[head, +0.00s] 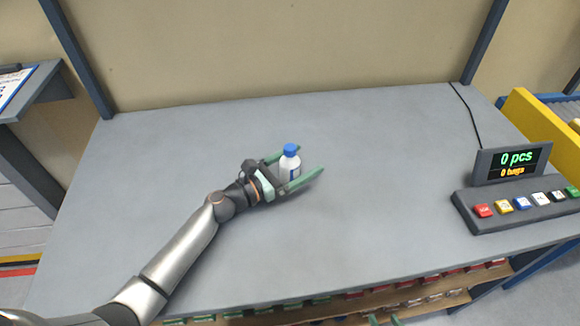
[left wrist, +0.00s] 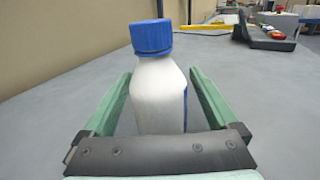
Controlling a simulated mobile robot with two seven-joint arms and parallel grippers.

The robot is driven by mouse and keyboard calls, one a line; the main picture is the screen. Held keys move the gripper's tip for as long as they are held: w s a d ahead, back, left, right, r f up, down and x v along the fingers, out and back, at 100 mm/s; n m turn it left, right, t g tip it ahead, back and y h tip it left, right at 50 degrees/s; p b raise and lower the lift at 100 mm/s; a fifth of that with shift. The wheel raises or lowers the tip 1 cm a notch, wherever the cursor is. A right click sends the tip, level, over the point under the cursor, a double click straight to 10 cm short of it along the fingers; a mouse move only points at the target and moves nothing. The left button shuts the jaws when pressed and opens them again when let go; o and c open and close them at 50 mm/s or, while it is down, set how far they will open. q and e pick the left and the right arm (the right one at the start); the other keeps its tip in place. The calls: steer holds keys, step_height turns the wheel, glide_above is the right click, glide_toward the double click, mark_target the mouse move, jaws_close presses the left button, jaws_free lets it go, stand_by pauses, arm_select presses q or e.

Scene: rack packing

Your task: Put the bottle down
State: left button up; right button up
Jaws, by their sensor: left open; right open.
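A white bottle with a blue cap (head: 290,162) is upright over the grey table, near its middle. My left gripper (head: 296,170) is open, with one green finger on each side of the bottle. In the left wrist view the bottle (left wrist: 158,95) stands between the two spread fingers (left wrist: 160,100), with a gap visible on either side. Its base is hidden behind the gripper's dark bar, so its contact with the table is not directly visible. Only the green fingertips of my right gripper (head: 384,320) show at the bottom edge, apart and empty.
The grey table (head: 400,150) is clear around the bottle. A button panel (head: 520,206) with a display (head: 512,162) reading "0 pcs, 0 bags" stands at the right. A shelf with small red and green items (head: 400,292) runs below the front edge.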

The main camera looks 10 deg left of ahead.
arm_select(q)
jaws_close()
stand_by(0.7)
